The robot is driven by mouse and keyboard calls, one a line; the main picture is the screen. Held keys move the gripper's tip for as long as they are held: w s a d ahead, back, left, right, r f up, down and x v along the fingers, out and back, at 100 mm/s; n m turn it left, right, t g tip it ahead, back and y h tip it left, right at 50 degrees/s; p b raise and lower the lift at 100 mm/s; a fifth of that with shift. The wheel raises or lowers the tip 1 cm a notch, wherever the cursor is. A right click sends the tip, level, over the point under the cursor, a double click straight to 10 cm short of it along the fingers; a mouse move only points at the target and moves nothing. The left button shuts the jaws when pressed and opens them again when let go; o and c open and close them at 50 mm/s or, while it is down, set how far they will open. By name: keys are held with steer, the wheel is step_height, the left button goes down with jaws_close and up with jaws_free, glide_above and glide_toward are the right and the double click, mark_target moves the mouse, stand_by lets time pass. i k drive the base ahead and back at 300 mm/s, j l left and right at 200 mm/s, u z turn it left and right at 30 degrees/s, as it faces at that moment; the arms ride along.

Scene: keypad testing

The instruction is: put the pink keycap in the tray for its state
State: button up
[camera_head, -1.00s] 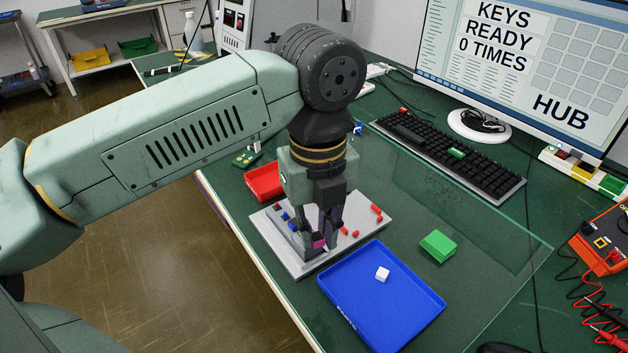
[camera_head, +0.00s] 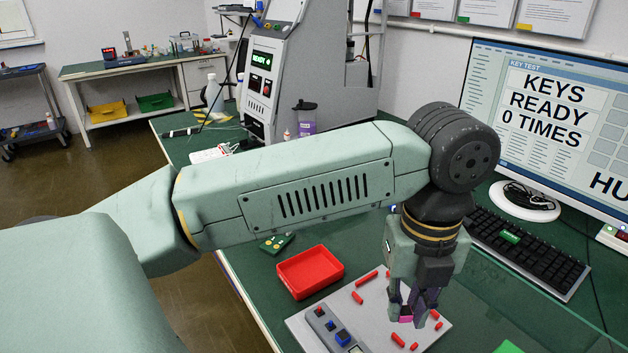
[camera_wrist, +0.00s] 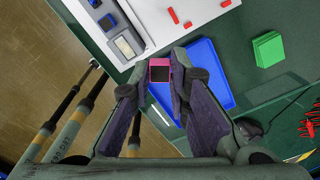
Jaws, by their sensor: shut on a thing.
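The pink keycap (camera_wrist: 160,70) has a dark square face and sits between my fingertips in the wrist view. In the head view my gripper (camera_head: 414,312) is shut on the keycap (camera_head: 406,319), over the grey board (camera_head: 375,325). The keycap appears clear of the switch block (camera_head: 335,332); its exact height is hard to tell. The red tray (camera_head: 310,272) lies left of the board, its floor bare. The blue tray (camera_wrist: 215,72) shows in the wrist view, partly hidden behind my fingers. The monitor (camera_head: 545,115) reads "KEYS READY 0 TIMES".
Several red pegs (camera_head: 366,278) lie on the board. A black keyboard (camera_head: 525,250) with one green key lies before the monitor. Green blocks (camera_wrist: 268,50) stand right of the blue tray. A tester cabinet (camera_head: 262,90) at the back has a lit "READY" display.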

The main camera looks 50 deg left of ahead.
mark_target(321, 268)
steer(key=j+z, duration=0.15)
steer(key=j, duration=1.45)
